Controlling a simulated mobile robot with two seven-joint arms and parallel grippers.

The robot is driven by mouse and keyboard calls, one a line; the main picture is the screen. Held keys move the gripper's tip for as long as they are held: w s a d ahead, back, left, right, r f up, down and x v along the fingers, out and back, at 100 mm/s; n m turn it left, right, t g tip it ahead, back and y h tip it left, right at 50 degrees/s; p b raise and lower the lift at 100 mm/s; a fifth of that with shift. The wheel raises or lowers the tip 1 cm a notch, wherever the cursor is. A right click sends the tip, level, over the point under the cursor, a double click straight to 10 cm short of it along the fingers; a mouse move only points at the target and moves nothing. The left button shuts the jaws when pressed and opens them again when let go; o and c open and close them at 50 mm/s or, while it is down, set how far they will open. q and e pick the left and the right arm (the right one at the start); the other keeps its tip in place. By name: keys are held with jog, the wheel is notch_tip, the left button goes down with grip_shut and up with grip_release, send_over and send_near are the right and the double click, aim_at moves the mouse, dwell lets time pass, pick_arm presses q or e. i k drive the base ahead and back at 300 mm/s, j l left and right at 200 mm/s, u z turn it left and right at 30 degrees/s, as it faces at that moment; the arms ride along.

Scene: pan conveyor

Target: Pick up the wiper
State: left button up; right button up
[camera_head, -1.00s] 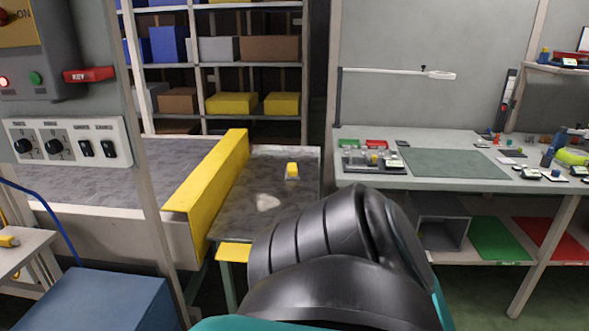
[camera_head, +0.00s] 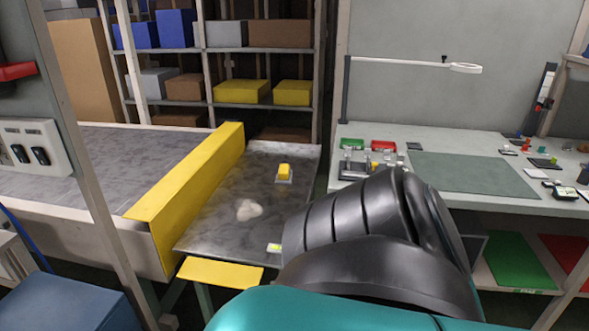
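What looks like the wiper, a small block with a yellow top and a pale grey base (camera_head: 284,173), sits on the grey metal table (camera_head: 215,225) beyond my arm. Nothing touches it. A whitish patch (camera_head: 248,209) lies on the same table, nearer to me and left of the wiper. One of my arms, black and teal, fills the lower middle and right of the view. Its gripper does not show, and neither does the other one.
A yellow barrier (camera_head: 190,183) separates the metal table from the grey conveyor surface (camera_head: 110,150) on the left. A workbench (camera_head: 440,140) with a green mat (camera_head: 472,174) stands at the right. Shelves with boxes (camera_head: 243,92) stand behind. A post and blue box (camera_head: 75,300) are near left.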

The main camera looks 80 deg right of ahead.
aim_at(283, 177)
jog(key=k+l, duration=0.15)
jog(key=l, duration=0.2)
jog(key=k+l, duration=0.1)
jog(key=l, duration=0.25)
jog(key=k+l, duration=0.15)
jog(key=l, duration=0.2)
jog(key=k+l, duration=0.15)
jog(key=l, duration=0.2)
jog(key=k+l, duration=0.1)
jog(key=l, duration=0.3)
